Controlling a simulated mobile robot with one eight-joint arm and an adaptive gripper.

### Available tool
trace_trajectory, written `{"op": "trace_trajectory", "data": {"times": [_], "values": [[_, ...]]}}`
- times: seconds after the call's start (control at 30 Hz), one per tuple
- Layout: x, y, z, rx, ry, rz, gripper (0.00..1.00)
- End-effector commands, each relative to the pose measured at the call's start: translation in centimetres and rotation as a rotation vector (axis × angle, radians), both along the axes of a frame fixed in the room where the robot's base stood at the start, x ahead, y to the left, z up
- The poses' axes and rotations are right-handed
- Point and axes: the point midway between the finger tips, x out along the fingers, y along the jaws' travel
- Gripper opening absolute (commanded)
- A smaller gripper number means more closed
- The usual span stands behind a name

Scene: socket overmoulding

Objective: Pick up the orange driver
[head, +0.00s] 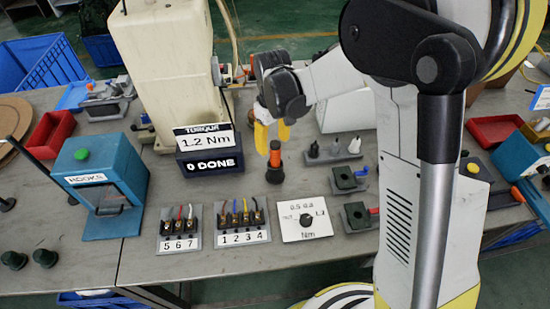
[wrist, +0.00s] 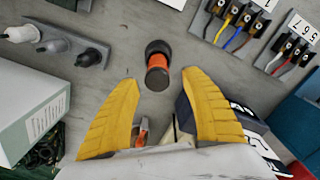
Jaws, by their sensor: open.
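The orange driver (head: 275,159) stands upright on the grey table, with an orange band and black parts, its base in a dark round holder or foot. In the wrist view the driver (wrist: 157,72) shows from above, just beyond and between the fingertips. My gripper (head: 272,135) has two yellow fingers spread apart, above and slightly behind the driver in the head view. In the wrist view my gripper (wrist: 160,80) is open with nothing held between the fingers.
The torque display (head: 210,150) stands close left of the driver. A grey rack with several plugs (head: 333,152) is to its right. Numbered wire trays (head: 242,221) and a white dial plate (head: 303,219) lie in front. Bare table surrounds the driver's foot.

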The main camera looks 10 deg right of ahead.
Motion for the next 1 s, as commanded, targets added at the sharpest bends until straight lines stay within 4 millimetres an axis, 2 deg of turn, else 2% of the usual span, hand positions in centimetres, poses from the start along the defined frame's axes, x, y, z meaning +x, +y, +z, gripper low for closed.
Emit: {"op": "trace_trajectory", "data": {"times": [0.17,0.4,0.63,0.67,0.8,0.83,1.0], "values": [[-0.2,-0.2,-1.7,0.000,0.000,-0.001,0.54],[-0.5,-0.5,-5.3,0.001,-0.001,0.000,0.54],[-0.5,-0.5,-5.3,0.001,-0.001,0.000,0.54],[-0.5,-0.5,-5.3,0.001,-0.001,0.000,0.50],[-0.5,-0.5,-5.3,0.001,-0.001,0.000,0.07],[-0.5,-0.5,-5.3,0.001,-0.001,0.000,0.00],[-0.5,-0.5,-5.3,0.001,-0.001,-0.001,0.00]]}}
